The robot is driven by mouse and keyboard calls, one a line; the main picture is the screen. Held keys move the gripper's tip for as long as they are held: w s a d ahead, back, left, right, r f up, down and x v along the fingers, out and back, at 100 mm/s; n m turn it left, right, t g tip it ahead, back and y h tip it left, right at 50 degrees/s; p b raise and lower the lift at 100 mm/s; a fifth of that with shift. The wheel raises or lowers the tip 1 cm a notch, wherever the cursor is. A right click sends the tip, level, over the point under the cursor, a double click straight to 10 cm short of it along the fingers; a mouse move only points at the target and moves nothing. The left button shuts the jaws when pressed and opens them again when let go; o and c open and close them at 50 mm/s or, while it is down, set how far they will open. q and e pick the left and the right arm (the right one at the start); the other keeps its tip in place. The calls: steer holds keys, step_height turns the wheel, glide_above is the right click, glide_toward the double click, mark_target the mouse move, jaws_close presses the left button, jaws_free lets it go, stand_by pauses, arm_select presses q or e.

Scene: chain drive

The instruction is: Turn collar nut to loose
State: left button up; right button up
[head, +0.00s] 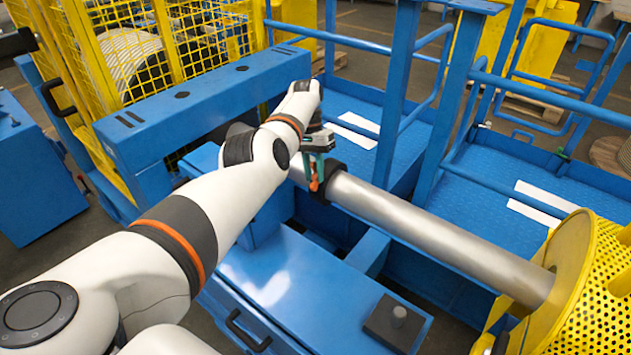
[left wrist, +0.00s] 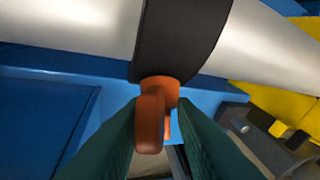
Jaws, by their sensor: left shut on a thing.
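A black collar (head: 334,171) wraps around a grey metal shaft (head: 430,236). An orange handle (head: 314,186) sticks out from the collar; I take this to be the collar nut. My left gripper (head: 318,165) is at the collar, on the near side of the shaft. In the left wrist view the black collar (left wrist: 180,42) crosses the shaft (left wrist: 65,25). The orange handle (left wrist: 153,120) lies between the green fingers of the left gripper (left wrist: 158,140), which is shut on it. The far side of the collar is hidden. My right gripper is not in view.
A yellow perforated guard (head: 590,275) surrounds the shaft's right end. A blue beam (head: 210,105) and yellow mesh cage (head: 150,50) stand at the upper left. Blue railings (head: 400,90) rise behind the shaft. A dark block with a knob (head: 396,322) sits in front.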

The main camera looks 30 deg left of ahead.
arm_select(q)
steer(key=shift+s+a+f+n+h+b, duration=0.15)
steer(key=shift+f+n+h+b, duration=0.15)
steer(key=shift+n+h+b, duration=0.25)
steer(key=shift+f+n+h+b, duration=0.1)
steer(key=shift+n+h+b, duration=0.25)
steer(key=shift+h+b, duration=0.25)
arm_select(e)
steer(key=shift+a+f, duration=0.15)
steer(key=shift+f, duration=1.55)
arm_select(q)
steer(key=shift+s+a+n+t+h+b, duration=0.15)
steer(key=shift+n+t+h+b, duration=0.2)
steer(key=shift+n+t+h, duration=0.4)
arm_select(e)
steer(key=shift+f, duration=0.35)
arm_select(q)
steer(key=shift+h, duration=0.4)
steer(key=shift+a+n+t+h+p, duration=0.1)
steer(key=shift+n+t+h+p, duration=0.25)
steer(key=shift+n+h, duration=0.35)
steer(key=shift+n, duration=0.35)
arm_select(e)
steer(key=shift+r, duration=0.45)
arm_select(q)
steer(key=shift+s+f+n+t+h+p, duration=0.1)
steer(key=shift+n+t+h+p, duration=0.6)
steer(key=shift+t+h, duration=0.1)
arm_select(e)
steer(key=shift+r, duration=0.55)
